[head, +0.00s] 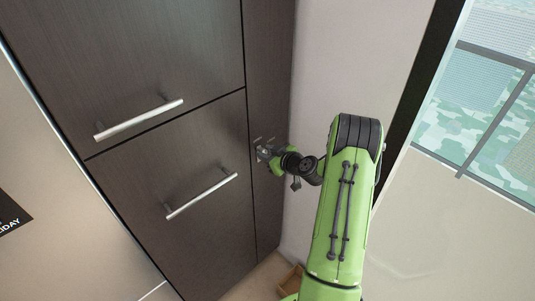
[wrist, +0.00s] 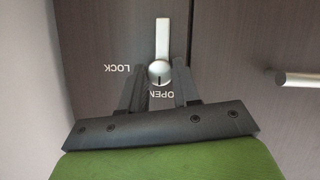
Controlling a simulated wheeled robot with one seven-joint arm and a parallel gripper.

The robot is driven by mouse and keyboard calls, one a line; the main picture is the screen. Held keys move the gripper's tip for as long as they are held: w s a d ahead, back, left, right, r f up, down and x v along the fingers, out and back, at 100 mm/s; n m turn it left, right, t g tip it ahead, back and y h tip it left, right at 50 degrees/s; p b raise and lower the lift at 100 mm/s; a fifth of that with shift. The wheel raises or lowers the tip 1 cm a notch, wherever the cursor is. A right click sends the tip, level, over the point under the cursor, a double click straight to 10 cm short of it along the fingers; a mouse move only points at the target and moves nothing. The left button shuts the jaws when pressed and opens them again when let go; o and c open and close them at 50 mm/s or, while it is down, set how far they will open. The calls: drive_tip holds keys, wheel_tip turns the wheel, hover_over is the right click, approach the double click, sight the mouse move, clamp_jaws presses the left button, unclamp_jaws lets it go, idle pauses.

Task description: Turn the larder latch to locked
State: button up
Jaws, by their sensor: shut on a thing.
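The larder latch is a round silver knob (wrist: 159,73) with a flat silver bar (wrist: 163,38) running up from it in the wrist view. A short dark mark on the knob points down at the word OPEN, which is printed upside down and partly hidden by a finger. The word LOCK (wrist: 123,69) is printed upside down left of the knob. My gripper (wrist: 160,71) has a dark finger on each side of the knob and is shut on it. In the head view my gripper (head: 264,153) is at the narrow dark panel, where the latch is small and mostly hidden.
Dark cabinet fronts carry an upper bar handle (head: 138,119) and a lower bar handle (head: 201,195) left of my gripper. A pale wall (head: 335,65) is right of the cabinet. A small wooden box (head: 290,278) is on the floor below. A window (head: 485,90) is far right.

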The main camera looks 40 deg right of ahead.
drive_tip(key=shift+f+b, duration=0.1)
drive_tip(key=shift+b, duration=0.2)
drive_tip(key=m+y+b, duration=0.1)
drive_tip(key=m+y, duration=0.1)
drive_tip(key=m, duration=0.2)
drive_tip(key=m+y+b, duration=0.2)
drive_tip(key=m+y, duration=0.1)
drive_tip(key=m, duration=0.1)
drive_tip(key=d+m+t+y+b, duration=0.1)
drive_tip(key=m+y+b, duration=0.1)
drive_tip(key=m, duration=0.2)
drive_tip(key=shift+f+m, duration=0.25)
drive_tip(key=shift+m, duration=0.05)
drive_tip(key=shift+y, duration=0.3)
idle(0.3)
drive_tip(key=o, duration=1.1)
drive_tip(key=shift+c, duration=0.2)
